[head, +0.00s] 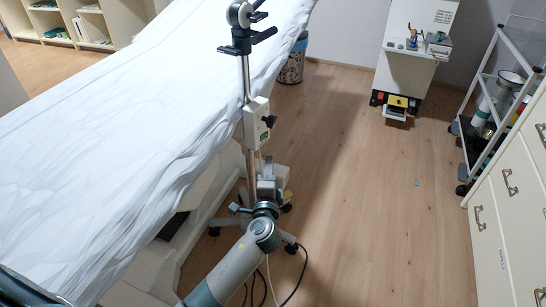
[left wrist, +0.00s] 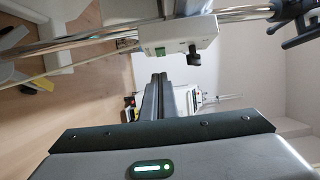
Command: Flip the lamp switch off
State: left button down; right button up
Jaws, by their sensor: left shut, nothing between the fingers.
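A white control box (head: 257,128) is mounted on the upright metal lamp pole (head: 246,80) beside the couch. A dark knob or switch (head: 269,121) with some green around it sits on the box. In the left wrist view the box (left wrist: 157,36) shows above the fingers, with a black knob (left wrist: 194,58) sticking out and a green patch beside it. My left gripper (head: 265,163) is shut and empty, just below the box and apart from the knob. Its fingers (left wrist: 159,78) also show in the left wrist view. Whether the switch is on or off cannot be told. My right gripper is out of view.
The couch (head: 130,110) under a white sheet fills the left side. The pole stands on a wheeled base (head: 287,238), with cables on the floor. A wire-shelf trolley (head: 478,105) and a drawer cabinet (head: 500,215) stand at right.

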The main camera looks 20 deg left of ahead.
pick_arm(q)
jog(key=s, duration=0.2)
jog(key=shift+s+d, duration=0.1)
jog(key=shift+s, duration=0.25)
